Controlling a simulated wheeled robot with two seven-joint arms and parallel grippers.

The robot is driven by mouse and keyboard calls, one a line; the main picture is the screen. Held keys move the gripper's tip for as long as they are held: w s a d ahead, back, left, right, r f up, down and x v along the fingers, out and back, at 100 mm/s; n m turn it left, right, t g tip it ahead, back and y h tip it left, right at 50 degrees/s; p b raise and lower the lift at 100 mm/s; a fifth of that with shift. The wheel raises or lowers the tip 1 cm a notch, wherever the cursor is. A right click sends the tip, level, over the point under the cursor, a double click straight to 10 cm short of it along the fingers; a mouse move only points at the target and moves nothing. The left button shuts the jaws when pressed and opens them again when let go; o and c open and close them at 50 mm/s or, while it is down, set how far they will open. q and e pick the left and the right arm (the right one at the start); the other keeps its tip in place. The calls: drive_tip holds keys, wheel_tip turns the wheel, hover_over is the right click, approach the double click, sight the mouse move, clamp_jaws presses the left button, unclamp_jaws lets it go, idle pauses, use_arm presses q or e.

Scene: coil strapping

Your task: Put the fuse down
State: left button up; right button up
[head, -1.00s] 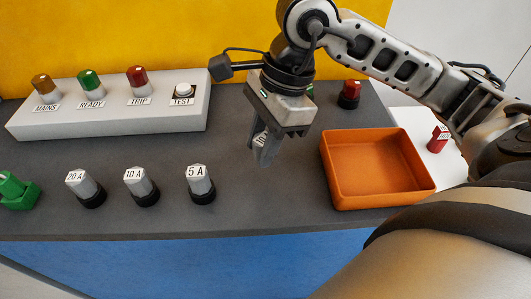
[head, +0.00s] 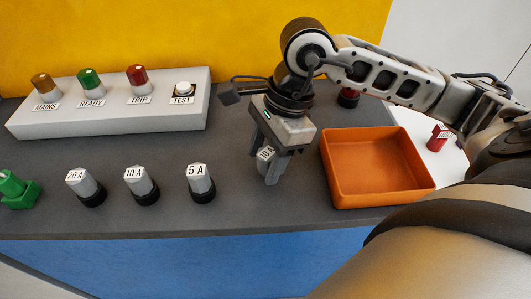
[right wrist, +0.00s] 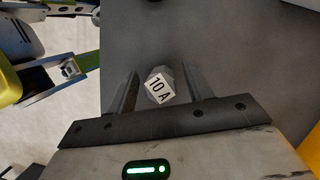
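A grey fuse marked 10 A (head: 265,154) is between the fingers of my right gripper (head: 266,160), over the dark worktop left of the orange tray. In the right wrist view the 10 A fuse (right wrist: 160,86) lies between the two spread fingers (right wrist: 160,92), with a gap on each side. My right gripper is open around it. The fuse's lower end is hidden by a finger, so I cannot tell for sure whether it touches the worktop. My left gripper is not in view.
Fuses marked 20 A (head: 84,186), 10 A (head: 140,184) and 5 A (head: 200,184) stand in black bases. The orange tray (head: 374,198) is empty. A lamp panel (head: 110,122) stands behind. A green part (head: 18,190) is at left, a red labelled part (head: 438,138) at right.

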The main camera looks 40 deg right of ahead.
drive_tip(key=shift+r, duration=0.1)
drive_tip(key=shift+r+p, duration=0.2)
drive_tip(key=shift+p, duration=0.15)
drive_tip(key=v, duration=1.1)
drive_tip(key=shift+d+r+b, duration=0.2)
drive_tip(key=shift+r+b, duration=0.1)
drive_tip(key=shift+r, duration=0.1)
